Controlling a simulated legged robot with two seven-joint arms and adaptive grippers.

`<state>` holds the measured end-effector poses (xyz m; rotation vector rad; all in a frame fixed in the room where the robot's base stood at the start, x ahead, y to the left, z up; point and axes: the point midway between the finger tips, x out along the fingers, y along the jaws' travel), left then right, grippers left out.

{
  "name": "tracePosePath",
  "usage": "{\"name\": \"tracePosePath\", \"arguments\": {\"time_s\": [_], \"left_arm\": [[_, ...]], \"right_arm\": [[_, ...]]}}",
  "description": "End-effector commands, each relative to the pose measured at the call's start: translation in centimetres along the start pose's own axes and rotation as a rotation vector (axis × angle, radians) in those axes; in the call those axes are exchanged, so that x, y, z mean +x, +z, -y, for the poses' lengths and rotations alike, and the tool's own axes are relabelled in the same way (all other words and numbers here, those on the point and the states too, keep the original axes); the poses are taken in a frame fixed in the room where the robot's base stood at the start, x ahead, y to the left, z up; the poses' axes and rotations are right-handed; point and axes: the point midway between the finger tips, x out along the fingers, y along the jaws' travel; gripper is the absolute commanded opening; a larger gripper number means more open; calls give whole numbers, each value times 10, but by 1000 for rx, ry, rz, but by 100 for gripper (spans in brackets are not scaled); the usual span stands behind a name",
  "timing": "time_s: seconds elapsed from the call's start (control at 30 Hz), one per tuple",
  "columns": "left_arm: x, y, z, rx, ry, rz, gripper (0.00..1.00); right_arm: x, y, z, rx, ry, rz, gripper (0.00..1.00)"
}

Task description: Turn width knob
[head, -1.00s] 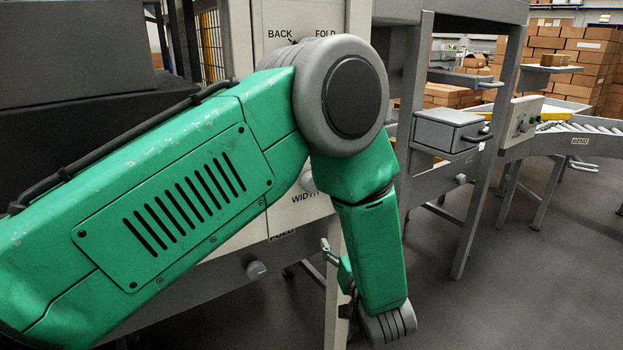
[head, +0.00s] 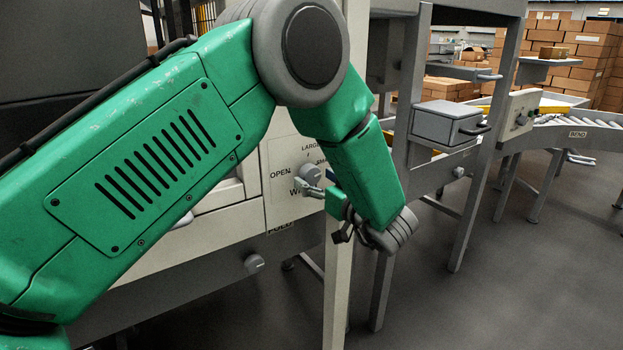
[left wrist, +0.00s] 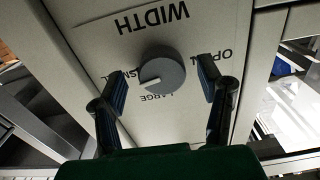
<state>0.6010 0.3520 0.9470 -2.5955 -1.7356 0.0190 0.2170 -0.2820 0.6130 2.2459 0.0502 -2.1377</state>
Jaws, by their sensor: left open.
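The width knob (head: 311,174) is a round grey dial on a pale panel (head: 285,212), partly behind my left gripper in the head view. In the left wrist view the knob (left wrist: 165,70) shows upside down, with a white pointer mark between the LARGE and SMALL labels. The WIDTH label (left wrist: 152,18) and an OPEN label are on the same panel. My left gripper (head: 314,188) is open in front of the panel. In the left wrist view its two fingers stand apart on either side of the knob; I see no clear contact. My right gripper is out of view.
A grey box with a handle (head: 448,124) sticks out to the right, near a roller conveyor (head: 575,121). A pale upright post (head: 337,285) stands close beside my left gripper. Open floor lies at the right.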

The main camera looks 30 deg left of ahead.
Motion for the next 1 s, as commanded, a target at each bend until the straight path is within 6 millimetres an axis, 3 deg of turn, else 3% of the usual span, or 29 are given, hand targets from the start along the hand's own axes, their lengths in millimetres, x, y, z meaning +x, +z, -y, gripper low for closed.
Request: {"name": "tracePosePath", "arguments": {"time_s": [0.2, 0.5, 0.53, 0.67, 1.0], "left_arm": [[20, 0, 0, 0, 0, 0, 61], [23, 0, 0, 0, 1, 0, 61], [23, 0, 0, 0, 1, 0, 58], [23, 0, 0, 0, 1, 0, 12], [23, 0, -1, -22, 2, 1, 11]], "right_arm": [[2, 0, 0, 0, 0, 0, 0], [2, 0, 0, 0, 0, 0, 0], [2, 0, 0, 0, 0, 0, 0], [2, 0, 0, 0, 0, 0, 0], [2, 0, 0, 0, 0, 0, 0]]}}
